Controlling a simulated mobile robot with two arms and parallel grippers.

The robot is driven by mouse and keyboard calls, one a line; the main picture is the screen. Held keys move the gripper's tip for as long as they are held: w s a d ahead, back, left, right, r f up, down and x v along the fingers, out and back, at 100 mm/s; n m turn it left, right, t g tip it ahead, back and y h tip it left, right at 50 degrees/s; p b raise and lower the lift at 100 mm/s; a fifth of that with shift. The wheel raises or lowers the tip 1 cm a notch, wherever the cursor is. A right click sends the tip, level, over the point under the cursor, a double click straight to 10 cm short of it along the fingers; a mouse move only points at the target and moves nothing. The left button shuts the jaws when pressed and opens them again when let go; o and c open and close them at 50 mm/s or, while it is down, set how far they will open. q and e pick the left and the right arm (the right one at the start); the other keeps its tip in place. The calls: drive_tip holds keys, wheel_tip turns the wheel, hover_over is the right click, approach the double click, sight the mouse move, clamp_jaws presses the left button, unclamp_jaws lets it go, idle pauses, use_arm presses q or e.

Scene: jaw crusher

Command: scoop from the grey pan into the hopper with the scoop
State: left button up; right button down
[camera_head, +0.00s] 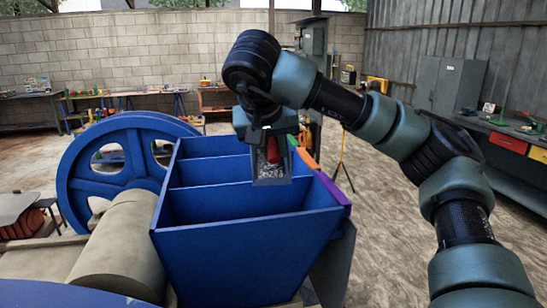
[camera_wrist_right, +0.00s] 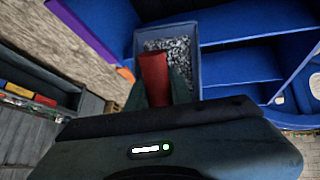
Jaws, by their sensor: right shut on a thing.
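The blue hopper (camera_head: 240,225) stands in the middle of the head view, with inner walls dividing it into compartments. My right gripper (camera_head: 273,140) is shut on the red handle of the scoop (camera_head: 271,182) and holds it over the hopper's right side. The scoop is a grey box-shaped pan with grey gravel in it. In the right wrist view, the scoop (camera_wrist_right: 193,70) shows gravel inside, and the red handle sits between the fingers of my right gripper (camera_wrist_right: 165,85). I cannot make out the grey pan in either view. My left gripper is not in view.
A blue flywheel (camera_head: 75,190) and a tan cylinder (camera_head: 120,245) stand left of the hopper. Purple, orange and green strips (camera_head: 330,188) line the hopper's right rim. A workbench (camera_head: 505,135) and a grey cabinet (camera_head: 448,85) stand at the right. Open floor lies between.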

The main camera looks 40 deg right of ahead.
drive_tip(key=shift+s+a+f+t+h+b, duration=0.3)
drive_tip(key=shift+s+t+h+b, duration=0.15)
drive_tip(key=shift+t+b, duration=0.4)
drive_tip(key=shift+s+a+t+h+b, duration=0.35)
drive_tip(key=shift+s+t+h+b, duration=0.25)
drive_tip(key=shift+b, duration=0.4)
idle(0.8)
